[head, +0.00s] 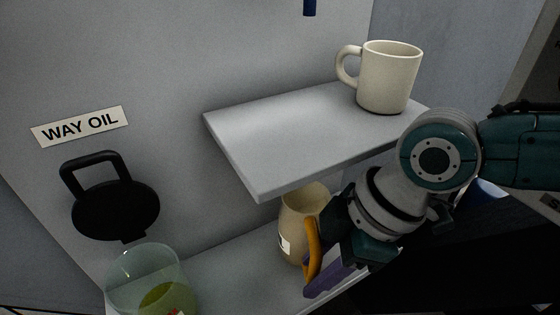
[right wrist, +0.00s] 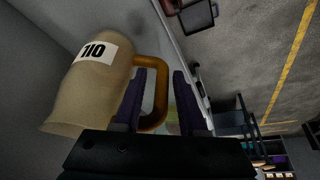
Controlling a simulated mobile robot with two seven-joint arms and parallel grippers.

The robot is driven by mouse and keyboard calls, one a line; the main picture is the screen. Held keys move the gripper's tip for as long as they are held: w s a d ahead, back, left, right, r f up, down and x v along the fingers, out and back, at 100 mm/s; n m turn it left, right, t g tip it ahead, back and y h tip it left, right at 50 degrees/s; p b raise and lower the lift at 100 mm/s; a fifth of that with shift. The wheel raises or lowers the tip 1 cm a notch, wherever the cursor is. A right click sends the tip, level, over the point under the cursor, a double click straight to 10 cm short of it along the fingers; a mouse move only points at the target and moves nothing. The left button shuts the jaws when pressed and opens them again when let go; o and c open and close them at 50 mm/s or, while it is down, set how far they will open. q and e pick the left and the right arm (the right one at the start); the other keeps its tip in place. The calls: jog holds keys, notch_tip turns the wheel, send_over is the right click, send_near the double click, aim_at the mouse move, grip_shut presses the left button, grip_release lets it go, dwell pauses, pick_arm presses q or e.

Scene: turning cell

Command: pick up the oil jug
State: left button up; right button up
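The oil jug (head: 296,212) is beige with an orange-brown loop handle (head: 313,248). It stands on the lower shelf, partly hidden by the upper shelf and my gripper. In the right wrist view the jug (right wrist: 92,88) shows at left with an upside-down "OIL" label (right wrist: 97,51). My right gripper (head: 322,278) is at the handle side of the jug. In the right wrist view its purple fingers (right wrist: 160,82) are apart, and the handle's outer bar shows between them with a gap to the right finger. Contact with the left finger cannot be told. My left gripper is not in view.
The upper shelf (head: 290,135) overhangs the jug and carries a cream mug (head: 389,77). On the lower shelf (head: 235,274), a clear green container (head: 146,270) stands at left. A black round-plated fixture (head: 115,211) is below the "WAY OIL" sign (head: 80,127).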

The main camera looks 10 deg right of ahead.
grip_shut()
dwell(1.1)
